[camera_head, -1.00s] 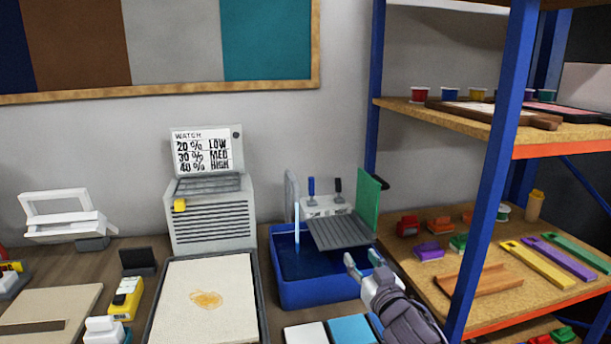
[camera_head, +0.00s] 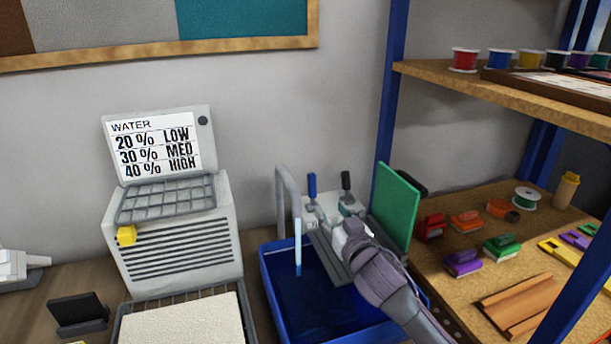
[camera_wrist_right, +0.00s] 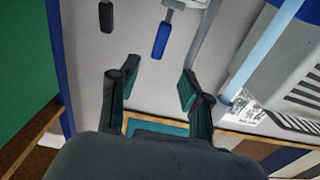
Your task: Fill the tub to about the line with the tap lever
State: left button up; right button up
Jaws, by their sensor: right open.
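The blue tub (camera_head: 275,290) stands at the wall with dark blue water in it. I cannot make out a fill line. A grey tap spout (camera_head: 284,185) arches over its left part, and a pale blue stream (camera_head: 298,258) runs down into it. A blue-handled lever (camera_head: 311,186) and a black-handled lever (camera_head: 346,181) stand on the white block behind. My right gripper (camera_head: 335,215) is open just in front of the levers. In the right wrist view, the blue handle (camera_wrist_right: 161,40) lies beyond the open fingertips (camera_wrist_right: 158,72), apart from them. My left gripper is out of view.
A grey ribbed rack (camera_head: 328,258) and an upright green panel (camera_head: 396,205) crowd my right arm. A blue-posted shelf (camera_head: 455,225) with coloured blocks stands to the right. A box with a water-percentage sign (camera_head: 158,142) stands left of the tub.

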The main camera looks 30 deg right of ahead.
aim_at(313, 185)
jog(key=shift+w+d+r, duration=0.1)
jog(key=shift+w+r, duration=0.05)
jog(key=shift+w, duration=0.25)
jog(key=p+x, duration=0.2)
jog(key=x, duration=1.1)
jog(key=shift+w, duration=0.1)
grip_shut()
jog(key=shift+p, duration=0.3)
